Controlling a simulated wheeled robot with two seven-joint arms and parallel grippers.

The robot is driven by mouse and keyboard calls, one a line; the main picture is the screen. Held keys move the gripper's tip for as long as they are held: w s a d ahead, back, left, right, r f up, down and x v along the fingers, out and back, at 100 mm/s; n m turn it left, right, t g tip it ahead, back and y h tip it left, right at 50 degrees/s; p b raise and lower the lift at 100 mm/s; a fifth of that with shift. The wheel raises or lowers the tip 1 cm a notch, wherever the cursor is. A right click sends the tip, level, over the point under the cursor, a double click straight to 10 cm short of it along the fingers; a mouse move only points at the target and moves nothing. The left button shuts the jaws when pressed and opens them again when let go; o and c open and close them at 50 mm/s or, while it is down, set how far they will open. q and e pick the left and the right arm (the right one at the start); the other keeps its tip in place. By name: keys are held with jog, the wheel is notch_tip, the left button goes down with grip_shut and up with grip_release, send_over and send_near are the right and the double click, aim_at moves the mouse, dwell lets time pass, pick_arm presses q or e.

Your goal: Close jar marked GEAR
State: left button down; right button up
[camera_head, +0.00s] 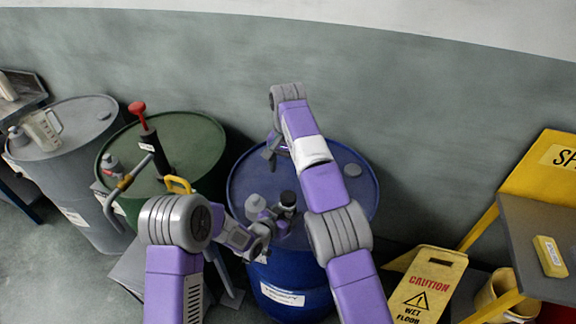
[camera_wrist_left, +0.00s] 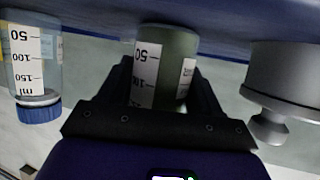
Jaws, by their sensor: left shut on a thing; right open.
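In the left wrist view, which shows the scene upside down, my left gripper (camera_wrist_left: 155,105) is shut on a jar with greenish contents (camera_wrist_left: 180,50) and a white measuring scale. Its top is hidden behind the gripper, so I cannot tell whether it has a lid. A clear jar with a blue lid (camera_wrist_left: 40,112) is at the left. No GEAR marking is readable. In the head view, my left gripper (camera_head: 265,232) reaches small containers on the blue drum (camera_head: 362,195). My right gripper (camera_head: 270,148) is open over the drum's far left edge, apart from the containers.
A grey container with a knob (camera_wrist_left: 285,80) is close beside the held jar. A small dark-topped item (camera_head: 288,198) stands on the drum. The green drum (camera_head: 190,130) bears a red-handled pump (camera_head: 145,125). A yellow caution sign (camera_head: 430,280) stands at the right.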

dwell(0.3)
pick_arm(q)
jog(key=shift+c, duration=0.6)
grip_release()
jog(key=v, duration=0.7)
jog(key=shift+s+a+r, duration=0.15)
jog(key=shift+s, duration=0.1)
